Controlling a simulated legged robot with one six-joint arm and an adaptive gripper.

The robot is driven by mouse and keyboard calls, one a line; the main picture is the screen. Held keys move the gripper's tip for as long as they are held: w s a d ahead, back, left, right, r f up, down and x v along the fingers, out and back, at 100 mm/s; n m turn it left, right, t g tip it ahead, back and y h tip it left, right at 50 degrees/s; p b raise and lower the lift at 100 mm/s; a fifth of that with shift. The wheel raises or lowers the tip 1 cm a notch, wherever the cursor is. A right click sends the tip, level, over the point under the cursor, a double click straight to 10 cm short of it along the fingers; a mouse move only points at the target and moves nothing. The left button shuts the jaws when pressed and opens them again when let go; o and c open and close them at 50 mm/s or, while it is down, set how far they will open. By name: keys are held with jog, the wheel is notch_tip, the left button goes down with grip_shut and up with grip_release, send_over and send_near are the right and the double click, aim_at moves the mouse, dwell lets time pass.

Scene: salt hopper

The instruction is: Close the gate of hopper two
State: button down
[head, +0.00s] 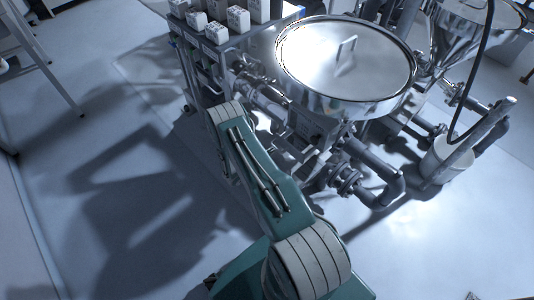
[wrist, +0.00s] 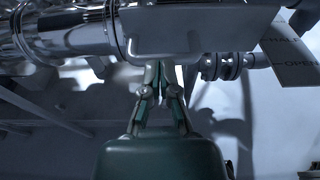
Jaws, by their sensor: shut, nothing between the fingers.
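A large steel hopper with a round lid and a bar handle (head: 345,58) stands in the upper middle of the head view. A second steel hopper (head: 470,22) is at the upper right. No number is legible on either, so I cannot tell which is hopper two. In the wrist view, my gripper (wrist: 161,72) points up, its fingers shut and empty just below a boxy metal part (wrist: 190,28). Contact is unclear. A tag (wrist: 292,55) reading "OPEN" shows at the right. The gate's position is unclear. The gripper is hidden in the head view.
A bright metal pipe (wrist: 65,30) runs beside the boxy part in the wrist view. Dark pipework (head: 375,165) crowds below the large hopper. A rack with white blocks (head: 215,32) stands left of it. A white cylinder (head: 447,160) stands right. The left floor is mostly clear.

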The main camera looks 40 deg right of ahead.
aim_at(281, 142)
jog(key=shift+r+x, duration=0.2)
jog(key=shift+x, duration=0.55)
jog(key=shift+r+x, duration=0.15)
jog(key=shift+x, duration=0.65)
jog(key=shift+r+x, duration=0.2)
jog(key=shift+x, duration=0.55)
jog(key=shift+d, duration=0.15)
jog(key=shift+w+a, duration=0.1)
jog(key=shift+a, duration=0.15)
jog(key=v, duration=1.3)
jog(key=shift+a, duration=0.35)
